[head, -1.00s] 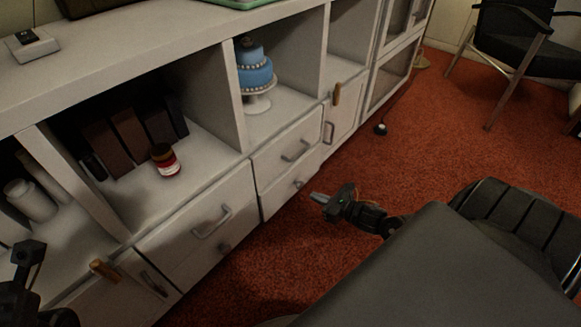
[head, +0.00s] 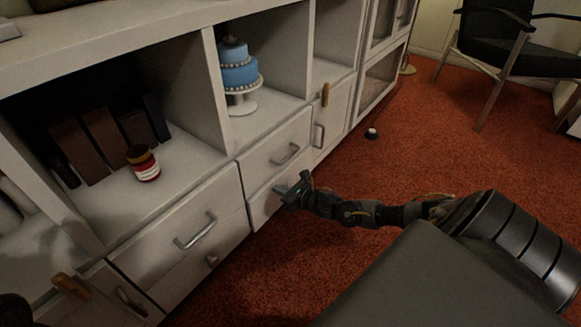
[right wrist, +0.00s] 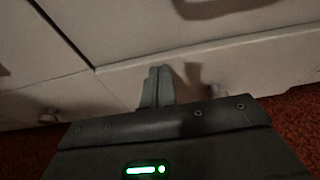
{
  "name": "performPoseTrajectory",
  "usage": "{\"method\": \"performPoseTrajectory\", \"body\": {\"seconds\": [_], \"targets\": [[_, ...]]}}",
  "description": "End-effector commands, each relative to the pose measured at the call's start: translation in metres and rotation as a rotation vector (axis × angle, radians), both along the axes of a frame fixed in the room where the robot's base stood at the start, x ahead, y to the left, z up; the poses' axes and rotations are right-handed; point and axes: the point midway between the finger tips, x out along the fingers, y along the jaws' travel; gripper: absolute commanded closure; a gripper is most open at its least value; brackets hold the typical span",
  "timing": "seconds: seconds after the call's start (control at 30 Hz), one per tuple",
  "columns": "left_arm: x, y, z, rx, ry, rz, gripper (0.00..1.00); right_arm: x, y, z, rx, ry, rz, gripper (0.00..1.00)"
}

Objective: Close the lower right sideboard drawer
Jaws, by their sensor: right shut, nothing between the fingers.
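The lower right sideboard drawer (head: 262,208) is a white front below the upper right drawer (head: 272,152), left of centre in the head view. Only a dark bit of my left arm shows at the lower left corner.
Left of it are another upper drawer (head: 185,232) and a lower drawer with a knob (head: 212,260). Red carpet (head: 420,165) is open to the right, before a chair (head: 515,65).

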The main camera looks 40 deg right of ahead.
Motion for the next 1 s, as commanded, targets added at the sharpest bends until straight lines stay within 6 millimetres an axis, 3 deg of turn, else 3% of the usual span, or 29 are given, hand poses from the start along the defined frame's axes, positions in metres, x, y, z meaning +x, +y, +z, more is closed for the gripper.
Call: {"method": "performPoseTrajectory", "body": {"seconds": [0.17, 0.53, 0.77, 1.0], "targets": [[-0.001, 0.0, 0.001, -0.01, -0.008, -0.003, 1.0, 0.01, 0.002, 0.0, 0.0, -0.001, -0.001, 1.0], [-0.001, 0.0, 0.003, -0.011, -0.007, -0.002, 1.0, 0.012, 0.002, 0.001, 0.0, 0.0, -0.001, 1.0], [-0.001, 0.001, 0.003, -0.01, -0.008, -0.002, 1.0, 0.033, 0.007, 0.001, 0.0, -0.001, -0.001, 1.0], [-0.001, 0.001, 0.002, -0.01, -0.008, -0.002, 1.0, 0.037, 0.011, 0.002, 0.001, -0.004, 0.002, 1.0]]}}
